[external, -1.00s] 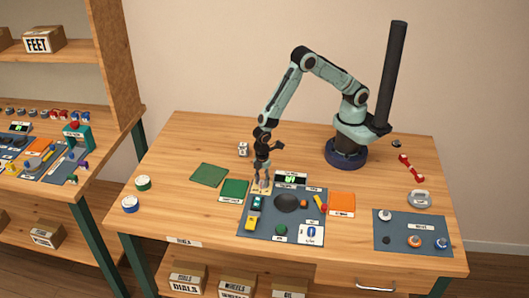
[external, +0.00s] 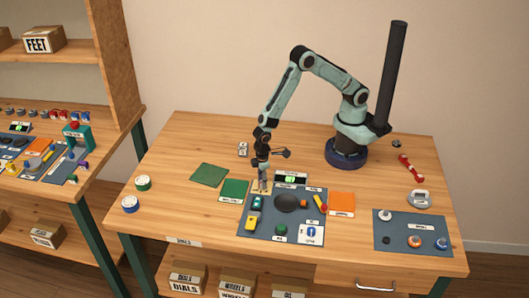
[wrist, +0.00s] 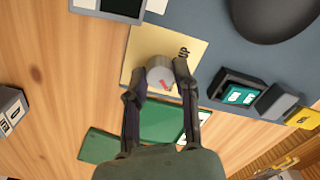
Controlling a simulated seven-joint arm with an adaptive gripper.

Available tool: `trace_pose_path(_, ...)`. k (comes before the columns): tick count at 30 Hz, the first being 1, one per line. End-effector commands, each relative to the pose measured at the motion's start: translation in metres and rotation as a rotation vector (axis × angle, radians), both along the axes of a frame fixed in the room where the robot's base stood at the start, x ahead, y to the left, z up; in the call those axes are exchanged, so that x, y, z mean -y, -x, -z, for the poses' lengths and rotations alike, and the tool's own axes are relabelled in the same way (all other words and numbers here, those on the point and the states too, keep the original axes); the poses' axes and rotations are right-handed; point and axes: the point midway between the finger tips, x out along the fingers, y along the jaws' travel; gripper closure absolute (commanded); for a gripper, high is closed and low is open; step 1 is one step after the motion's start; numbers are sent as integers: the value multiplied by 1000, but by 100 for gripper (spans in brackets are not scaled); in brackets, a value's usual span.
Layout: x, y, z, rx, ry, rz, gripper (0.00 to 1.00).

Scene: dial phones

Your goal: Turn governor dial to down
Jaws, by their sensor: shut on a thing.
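The governor dial is a round grey knob (wrist: 160,72) with a red mark on its face, on a yellow plate (wrist: 140,47) in the wrist view. My gripper (wrist: 160,83) is shut on the knob, one finger on each side. In the external view my gripper (external: 263,185) points down at the plate, at the top left of the blue-grey board (external: 270,232). The dial is hidden there.
A teal-and-black switch (wrist: 240,94) and a yellow piece (wrist: 304,118) stand right of the dial. A dark round bowl-like part (external: 286,203) is on the board. Green pads (external: 234,190) lie to the left, and a small display (external: 291,178) stands behind.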

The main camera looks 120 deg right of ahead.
Motion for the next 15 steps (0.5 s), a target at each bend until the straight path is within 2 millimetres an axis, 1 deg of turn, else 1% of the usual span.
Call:
trace_pose_path(13,0,1,1,-3,-1,11,100)
trace_pose_path(14,0,1,1,-3,-1,11,66)
trace_pose_path(15,0,1,1,-3,-1,11,54)
